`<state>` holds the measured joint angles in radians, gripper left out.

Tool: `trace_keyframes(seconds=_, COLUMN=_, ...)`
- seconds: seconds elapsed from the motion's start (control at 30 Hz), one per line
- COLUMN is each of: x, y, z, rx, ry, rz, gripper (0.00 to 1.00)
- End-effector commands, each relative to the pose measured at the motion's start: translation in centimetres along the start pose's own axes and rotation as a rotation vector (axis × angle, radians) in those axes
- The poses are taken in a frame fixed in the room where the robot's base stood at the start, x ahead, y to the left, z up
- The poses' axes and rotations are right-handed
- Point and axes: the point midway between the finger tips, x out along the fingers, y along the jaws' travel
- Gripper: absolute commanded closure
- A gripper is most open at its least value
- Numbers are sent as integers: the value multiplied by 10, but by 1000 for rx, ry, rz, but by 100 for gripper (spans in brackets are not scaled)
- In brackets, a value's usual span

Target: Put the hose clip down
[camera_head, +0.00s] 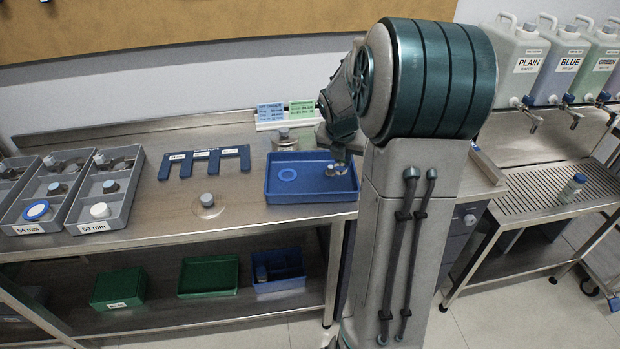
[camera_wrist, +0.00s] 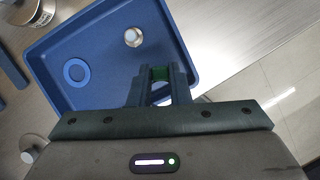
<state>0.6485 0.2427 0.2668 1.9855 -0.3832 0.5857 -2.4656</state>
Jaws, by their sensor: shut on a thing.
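My gripper (camera_wrist: 159,76) is over the near side of a blue tray (camera_wrist: 100,92) in the wrist view, with its fingers close together. A blue ring (camera_wrist: 76,70) lies flat in the tray. A small round metal-capped piece (camera_wrist: 133,37) stands at the tray's far side in the wrist view.
Grey bins (camera_head: 106,188) with fittings stand at the left of the bench. A dark blue slotted rack (camera_head: 205,161) and a round clear-based piece (camera_head: 208,200) lie left of the tray. Green trays (camera_head: 208,276) sit on the lower shelf. The tray's middle is bare.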

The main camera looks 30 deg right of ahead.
Motion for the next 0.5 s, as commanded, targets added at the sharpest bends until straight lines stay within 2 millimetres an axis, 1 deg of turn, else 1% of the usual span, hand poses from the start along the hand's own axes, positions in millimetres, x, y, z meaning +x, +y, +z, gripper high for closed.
trace_keyframes(seconds=0.03, x=9, y=13, z=-8, rx=-6, ry=4, rz=1, gripper=100)
trace_keyframes(seconds=0.1, x=16, y=28, z=-16, rx=-5, ry=4, rz=0, gripper=100)
trace_keyframes(seconds=0.23, x=27, y=52, z=-28, rx=-3, ry=3, rz=0, gripper=100)
trace_keyframes(seconds=0.37, x=34, y=68, z=-36, rx=0, ry=2, rz=0, gripper=100)
trace_keyframes(seconds=0.5, x=37, y=74, z=-39, rx=0, ry=1, rz=-1, gripper=100)
